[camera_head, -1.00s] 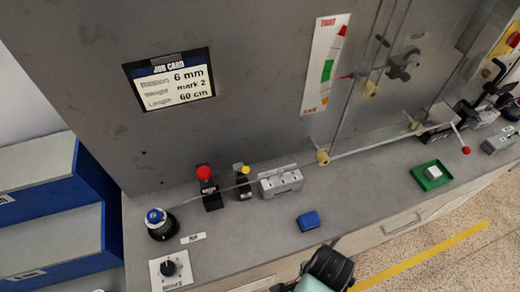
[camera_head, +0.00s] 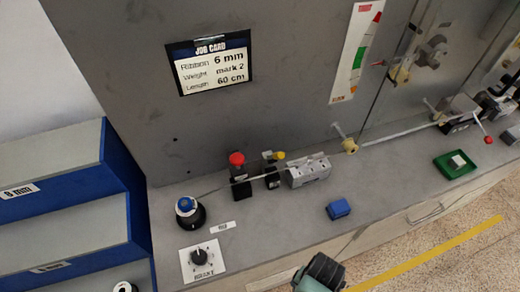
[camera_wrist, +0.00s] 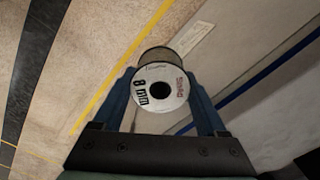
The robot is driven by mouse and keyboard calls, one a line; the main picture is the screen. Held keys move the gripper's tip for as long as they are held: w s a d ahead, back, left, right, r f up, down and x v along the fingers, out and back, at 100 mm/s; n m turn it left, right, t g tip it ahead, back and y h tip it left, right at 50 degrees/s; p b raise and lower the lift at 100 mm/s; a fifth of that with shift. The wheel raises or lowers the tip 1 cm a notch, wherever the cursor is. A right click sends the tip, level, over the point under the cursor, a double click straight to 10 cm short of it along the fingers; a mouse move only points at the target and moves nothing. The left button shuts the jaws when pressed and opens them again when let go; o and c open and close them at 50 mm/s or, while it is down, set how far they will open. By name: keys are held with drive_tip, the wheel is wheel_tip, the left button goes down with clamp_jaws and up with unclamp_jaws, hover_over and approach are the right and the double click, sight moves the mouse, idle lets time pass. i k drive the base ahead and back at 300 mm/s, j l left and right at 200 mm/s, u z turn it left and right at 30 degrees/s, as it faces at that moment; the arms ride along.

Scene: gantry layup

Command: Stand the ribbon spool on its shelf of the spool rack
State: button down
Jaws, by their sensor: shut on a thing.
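The ribbon spool (camera_wrist: 160,88) is in my gripper (camera_wrist: 165,95) in the wrist view, its white flange marked "8 mm" facing the camera. The blue fingers are shut on its sides, and it is held clear over the floor. The blue spool rack (camera_head: 118,185) stands at the left in the head view, with grey sloping shelves. Its upper shelf (camera_head: 50,160) looks empty and has a label that seems to read 8 mm. The middle shelf (camera_head: 60,225) also looks bare; its label is hard to read.
The grey bench (camera_head: 265,225) carries a blue-topped reel (camera_head: 187,212), a knob panel (camera_head: 201,261), a blue block (camera_head: 338,209) and a green tray (camera_head: 462,168). Another round white-faced item (camera_head: 125,287) shows at the bottom left. Floor is free at the lower right.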

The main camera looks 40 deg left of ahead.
sight(35, 160)
drive_tip(key=k+j, duration=1)
drive_tip(key=k+u, duration=0.1)
drive_tip(key=u, duration=0.3)
drive_tip(key=j+u, duration=0.15)
drive_tip(key=u, duration=0.25)
drive_tip(key=k+j+u, duration=0.15)
drive_tip(key=u, duration=0.25)
